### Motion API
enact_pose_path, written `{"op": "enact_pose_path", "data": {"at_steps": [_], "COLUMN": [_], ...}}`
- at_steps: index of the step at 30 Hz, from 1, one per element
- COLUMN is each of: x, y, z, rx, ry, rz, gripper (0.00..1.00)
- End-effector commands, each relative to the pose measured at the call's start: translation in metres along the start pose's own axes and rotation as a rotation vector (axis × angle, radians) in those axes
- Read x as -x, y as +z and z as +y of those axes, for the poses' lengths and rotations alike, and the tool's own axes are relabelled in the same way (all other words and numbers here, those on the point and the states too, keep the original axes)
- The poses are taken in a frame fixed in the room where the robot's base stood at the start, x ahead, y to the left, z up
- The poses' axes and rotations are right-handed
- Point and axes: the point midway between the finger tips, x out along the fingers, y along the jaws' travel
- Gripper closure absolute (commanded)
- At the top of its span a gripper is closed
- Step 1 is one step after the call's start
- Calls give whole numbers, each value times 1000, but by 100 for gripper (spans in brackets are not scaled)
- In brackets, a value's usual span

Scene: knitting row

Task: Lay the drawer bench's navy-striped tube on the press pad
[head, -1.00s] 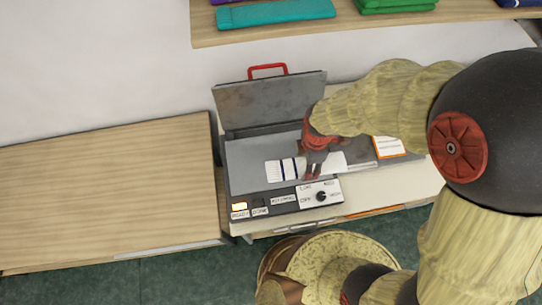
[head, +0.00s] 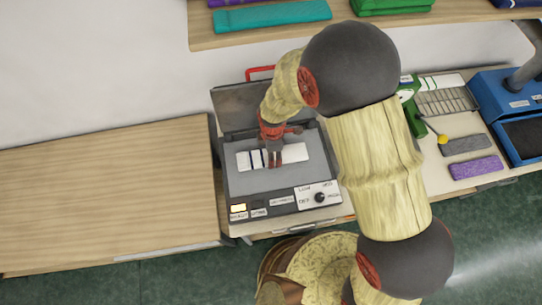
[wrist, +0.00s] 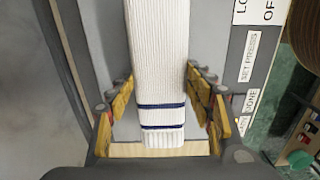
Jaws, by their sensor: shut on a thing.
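The white knitted tube with navy stripes (head: 294,153) is within the outline of the grey press pad (head: 242,186), its length running left to right. My gripper (head: 273,163) is over its middle, beside the stripes, and is shut on it. In the wrist view the tube (wrist: 157,65) runs between the fingers of my gripper (wrist: 160,120), stripes near the end closest to the camera. I cannot tell whether the tube touches the pad. The press lid (head: 236,106) stands open behind, partly hidden by my arm.
The press front carries a lit lamp (head: 238,208) and a dial (head: 320,197). A bare wooden bench (head: 105,190) is to the left. A shelf (head: 350,32) with folded textiles is above. Right are a wire rack (head: 447,102), grey and purple pieces (head: 476,168) and a blue machine (head: 492,97).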

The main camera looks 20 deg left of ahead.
Motion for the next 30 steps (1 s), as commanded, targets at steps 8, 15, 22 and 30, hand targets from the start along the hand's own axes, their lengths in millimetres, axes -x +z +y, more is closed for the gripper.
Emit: {"op": "enact_pose_path", "data": {"at_steps": [8, 15, 22, 30], "x": [-21, -38, -40, -41], "y": [-4, -4, -4, -4], "z": [4, 6, 5, 5], "rx": [0, 0, 0, 0], "ry": [-4, 2, 1, 1], "rz": [-1, 0, 0, 0], "gripper": [63, 63, 63, 36]}}
